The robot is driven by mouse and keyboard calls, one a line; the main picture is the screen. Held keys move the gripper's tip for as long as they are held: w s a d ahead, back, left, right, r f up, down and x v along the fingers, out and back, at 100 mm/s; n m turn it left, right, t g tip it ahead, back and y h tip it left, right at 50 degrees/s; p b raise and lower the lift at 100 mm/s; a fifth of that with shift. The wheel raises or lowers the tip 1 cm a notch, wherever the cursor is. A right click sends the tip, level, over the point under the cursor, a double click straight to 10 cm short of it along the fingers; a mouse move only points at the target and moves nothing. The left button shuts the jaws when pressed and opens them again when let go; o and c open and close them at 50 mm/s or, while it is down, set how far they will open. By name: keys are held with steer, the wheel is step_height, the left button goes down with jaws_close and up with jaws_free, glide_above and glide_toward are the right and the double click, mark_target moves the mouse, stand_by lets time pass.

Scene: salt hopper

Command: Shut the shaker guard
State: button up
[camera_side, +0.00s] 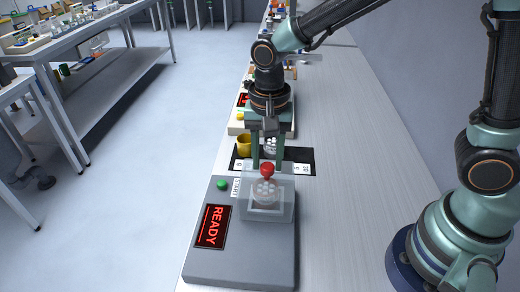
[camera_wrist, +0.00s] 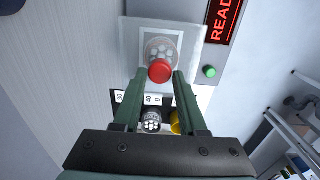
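The shaker (camera_side: 235,262) is a grey box with a lit READY panel. A clear guard (camera_side: 284,210) stands on it around a round vessel with white spots (camera_side: 265,191); I cannot tell how far the guard is closed. A red knob (camera_side: 267,169) shows above the vessel, near the guard's top edge; what it is fixed to is unclear. In the wrist view, the knob (camera_wrist: 159,71) lies between the fingertips of my gripper (camera_wrist: 159,74), with a gap on each side. My gripper is open, pointing down at the guard's far side in the side view.
A green button (camera_side: 222,184) is on the shaker, left of the guard. Another device with a red display (camera_side: 243,100) is farther back. The bench at right is clear.

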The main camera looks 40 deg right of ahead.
steer(key=shift+o, duration=1.1)
steer(key=shift+r, duration=0.1)
step_height(320, 180, up, 12)
steer(key=s+d+n+t, duration=0.2)
steer(key=d+n, duration=0.2)
steer(key=d, duration=0.3)
steer(key=s+d+n+t, duration=0.3)
steer(key=d+n, duration=0.2)
steer(key=d, duration=0.2)
steer(key=shift+d+f+t, duration=0.25)
steer(key=shift+f+t, duration=0.05)
